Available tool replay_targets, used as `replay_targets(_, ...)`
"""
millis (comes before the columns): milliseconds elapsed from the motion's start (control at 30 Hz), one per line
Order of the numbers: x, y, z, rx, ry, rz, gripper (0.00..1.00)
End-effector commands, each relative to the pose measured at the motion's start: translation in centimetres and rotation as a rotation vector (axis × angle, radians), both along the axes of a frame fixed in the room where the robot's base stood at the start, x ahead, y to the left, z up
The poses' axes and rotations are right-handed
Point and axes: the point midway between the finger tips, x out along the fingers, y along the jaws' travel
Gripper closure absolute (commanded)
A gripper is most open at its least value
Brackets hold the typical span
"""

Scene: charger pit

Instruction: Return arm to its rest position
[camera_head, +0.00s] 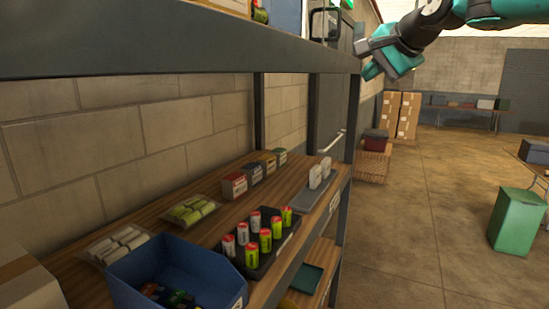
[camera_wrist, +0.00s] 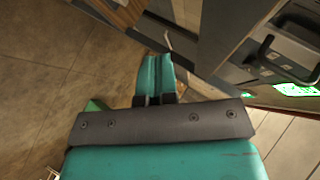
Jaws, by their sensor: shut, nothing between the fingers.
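My arm reaches in from the top right of the head view, teal and dark grey. My gripper (camera_head: 373,70) is up high beside the front corner of the shelf rack's upper level, well above the floor. In the wrist view my gripper (camera_wrist: 156,62) shows its two teal fingers lying together, with nothing between them. I cannot tell in the head view whether it touches the rack's edge.
The wooden shelf (camera_head: 178,219) holds a blue bin (camera_head: 183,268), a black tray (camera_head: 266,262) of red and green batteries and several small boxes. Cardboard boxes (camera_head: 409,115) stand behind, and a green bin (camera_head: 516,220) is on the right. The floor between is clear.

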Motion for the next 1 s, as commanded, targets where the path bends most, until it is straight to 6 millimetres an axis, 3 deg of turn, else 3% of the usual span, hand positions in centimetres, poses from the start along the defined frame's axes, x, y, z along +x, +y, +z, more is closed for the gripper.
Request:
replay_targets(33, -2.3, 1.4, -4.5, -0.066, 0.034, 0.082, 1.0)
replay_targets(100, -5.6, 3.0, -8.9, -0.164, 0.075, 0.207, 1.0)
replay_targets(300, -15.9, 6.1, -20.8, -0.394, 0.165, 0.589, 1.0)
replay_targets(533, -28.7, 7.3, -32.9, -0.566, 0.214, 1.038, 1.0)
replay_targets(600, -31.9, 7.2, -35.5, -0.594, 0.218, 1.149, 1.0)
replay_targets(733, -36.0, 6.9, -38.7, -0.624, 0.219, 1.295, 1.0)
replay_targets(833, -37.5, 6.8, -39.7, -0.634, 0.216, 1.351, 1.0)
replay_targets(1000, -38.0, 6.7, -39.8, -0.636, 0.216, 1.369, 1.0)
